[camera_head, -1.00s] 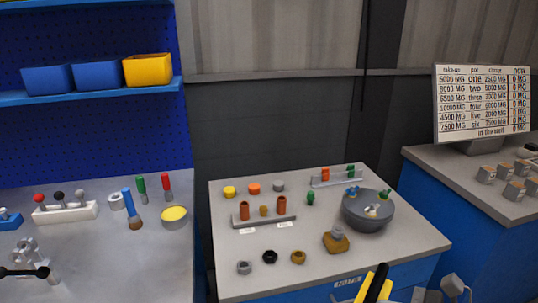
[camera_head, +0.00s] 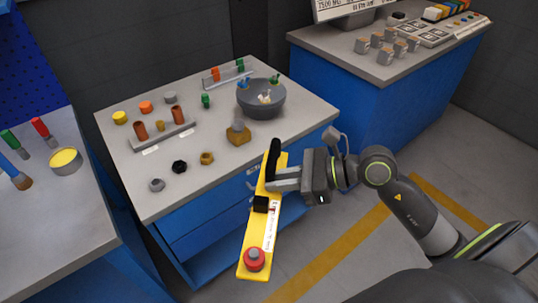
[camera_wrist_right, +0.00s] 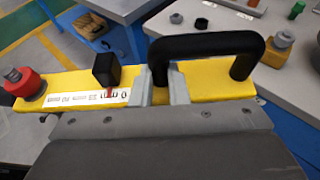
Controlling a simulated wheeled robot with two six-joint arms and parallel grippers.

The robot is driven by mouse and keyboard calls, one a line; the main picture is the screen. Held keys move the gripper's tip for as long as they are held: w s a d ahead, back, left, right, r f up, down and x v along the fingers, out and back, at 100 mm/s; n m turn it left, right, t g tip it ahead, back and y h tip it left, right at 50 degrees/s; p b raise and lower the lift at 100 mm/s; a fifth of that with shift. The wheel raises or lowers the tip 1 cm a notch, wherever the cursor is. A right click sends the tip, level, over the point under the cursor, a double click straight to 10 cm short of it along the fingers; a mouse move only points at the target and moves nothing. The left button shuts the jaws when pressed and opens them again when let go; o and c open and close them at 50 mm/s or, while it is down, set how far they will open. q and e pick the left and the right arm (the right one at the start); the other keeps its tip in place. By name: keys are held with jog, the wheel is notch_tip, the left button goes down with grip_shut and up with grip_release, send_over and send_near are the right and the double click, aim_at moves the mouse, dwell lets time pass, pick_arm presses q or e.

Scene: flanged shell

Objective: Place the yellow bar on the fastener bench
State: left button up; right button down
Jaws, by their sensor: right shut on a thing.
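The yellow bar (camera_head: 252,229) has a black handle, a black block, a white label strip and a red knob at its near end. My right gripper (camera_head: 275,179) is shut on it near the black handle and holds it in the air just in front of the fastener bench (camera_head: 205,150). In the right wrist view, the yellow bar (camera_wrist_right: 208,76) runs across the picture, with the gripper fingers (camera_wrist_right: 160,88) at the handle's left leg. The bench has a grey top and blue drawers. My left gripper is not in view.
On the bench are a grey bowl (camera_head: 261,101), a brass block (camera_head: 237,137), several nuts and a rack with brown cylinders (camera_head: 160,135). A second bench (camera_head: 66,200) stands left, and a blue counter (camera_head: 385,110) right.

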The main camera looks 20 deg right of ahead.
jog(key=a+r+n+g+y, duration=0.1)
jog(key=a+r+n+g, duration=0.25)
jog(key=a, duration=0.25)
jog(key=a+r+n+g+y, duration=0.1)
jog(key=a+r+n+g, duration=0.3)
jog(key=a, duration=0.3)
jog(key=s+d+r+m+t, duration=0.2)
jog(key=d+r+m+t, duration=0.1)
jog(key=d+r, duration=0.1)
jog(key=shift+d, duration=0.15)
